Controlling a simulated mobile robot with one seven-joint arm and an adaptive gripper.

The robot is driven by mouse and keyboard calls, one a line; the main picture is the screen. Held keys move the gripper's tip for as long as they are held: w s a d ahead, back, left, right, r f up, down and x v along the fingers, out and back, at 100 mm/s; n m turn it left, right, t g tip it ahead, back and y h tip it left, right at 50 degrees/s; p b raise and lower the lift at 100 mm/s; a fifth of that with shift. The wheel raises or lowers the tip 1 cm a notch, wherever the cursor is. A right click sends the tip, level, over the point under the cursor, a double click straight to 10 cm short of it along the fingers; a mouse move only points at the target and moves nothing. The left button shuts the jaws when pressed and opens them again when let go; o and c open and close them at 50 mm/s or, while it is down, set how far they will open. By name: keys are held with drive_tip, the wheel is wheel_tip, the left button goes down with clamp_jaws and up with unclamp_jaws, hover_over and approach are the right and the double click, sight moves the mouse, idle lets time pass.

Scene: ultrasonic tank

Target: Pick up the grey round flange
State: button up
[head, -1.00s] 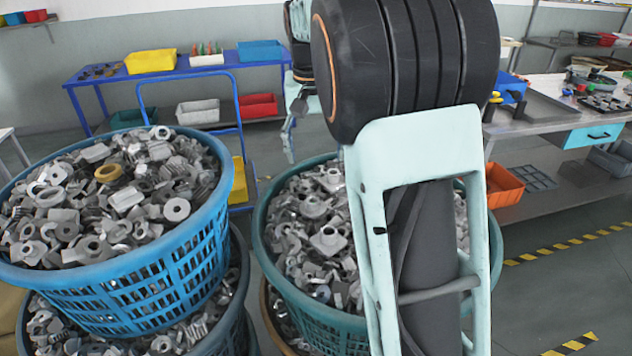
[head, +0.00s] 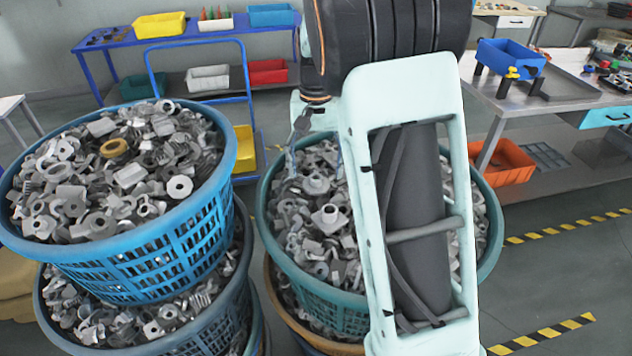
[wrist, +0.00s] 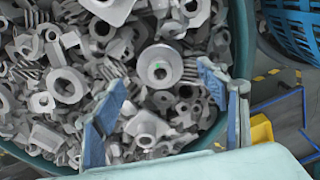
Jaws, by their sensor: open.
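A grey round flange (wrist: 159,67) with a raised hub and a small green spot at its centre lies on top of the heaped metal parts in the teal basket (head: 490,240). In the wrist view it sits between and beyond my two blue fingertips. My gripper (wrist: 161,78) is open and empty, with its fingers spread to either side of the flange and apart from it. In the head view my gripper (head: 314,158) is over the back left of the teal basket. My arm hides the basket's right part there, and I cannot single out the flange.
A blue basket (head: 150,255) full of similar parts stands on another basket at the left. A blue trolley (head: 247,110) stands behind. A steel workbench (head: 540,95) with an orange bin (head: 500,165) below is at the right. Neighbouring parts crowd the flange.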

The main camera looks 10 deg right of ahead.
drive_tip(key=shift+f, duration=1.35)
drive_tip(key=shift+r, duration=0.1)
drive_tip(key=c, duration=1.3)
